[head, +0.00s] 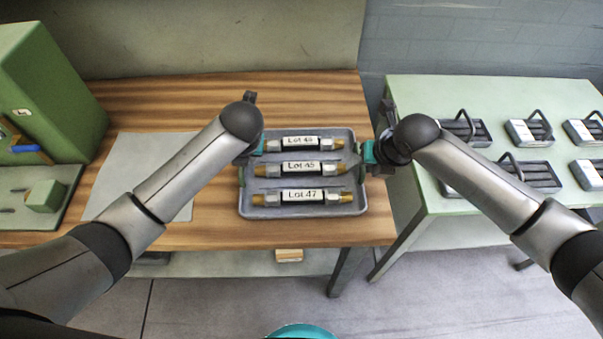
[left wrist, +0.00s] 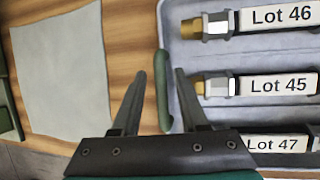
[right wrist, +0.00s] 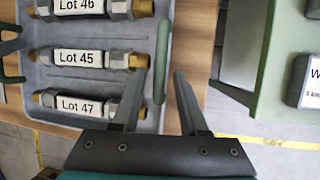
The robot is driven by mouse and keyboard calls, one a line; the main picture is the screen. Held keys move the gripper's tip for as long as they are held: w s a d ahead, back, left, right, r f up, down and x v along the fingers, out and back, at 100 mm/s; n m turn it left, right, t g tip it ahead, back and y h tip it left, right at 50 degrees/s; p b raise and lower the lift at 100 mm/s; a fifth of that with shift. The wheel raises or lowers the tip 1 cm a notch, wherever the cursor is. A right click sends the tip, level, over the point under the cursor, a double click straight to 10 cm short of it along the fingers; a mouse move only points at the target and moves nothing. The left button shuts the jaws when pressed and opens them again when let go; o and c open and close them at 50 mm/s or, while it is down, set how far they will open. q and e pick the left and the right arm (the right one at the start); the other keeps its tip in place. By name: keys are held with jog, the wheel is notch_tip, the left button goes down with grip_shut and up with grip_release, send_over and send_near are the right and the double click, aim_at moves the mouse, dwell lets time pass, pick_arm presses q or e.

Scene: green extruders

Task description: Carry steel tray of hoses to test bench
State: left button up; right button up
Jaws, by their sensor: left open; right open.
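The grey steel tray (head: 243,205) lies flat on the wooden bench and holds three hoses with brass ends. In the wrist views they read Lot 46 (left wrist: 281,17), Lot 45 (left wrist: 278,85) and Lot 47 (right wrist: 73,104). My left gripper (left wrist: 160,78) is open, with the tray's left green handle (left wrist: 162,90) showing between its fingers. My right gripper (right wrist: 160,76) is open, with the right green handle (right wrist: 162,55) showing between its fingers. In the head view my wrists hide most of both handles. I cannot tell whether the fingers touch them.
The wooden bench (head: 200,95) has a grey mat (head: 125,165) left of the tray. A green machine (head: 45,80) stands at the far left. Across a gap on the right is a pale green table (head: 425,95) with several metal blocks (head: 530,132) with black handles.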

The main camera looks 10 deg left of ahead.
pick_arm(q)
jog(key=shift+r, duration=0.1)
pick_arm(e)
jog(key=shift+r, duration=0.1)
pick_arm(q)
jog(key=v, duration=1.1)
jog(key=shift+r, duration=0.35)
pick_arm(e)
jog(key=v, duration=1.2)
pick_arm(q)
jog(key=shift+s+d, duration=0.1)
jog(key=shift+s, duration=0.05)
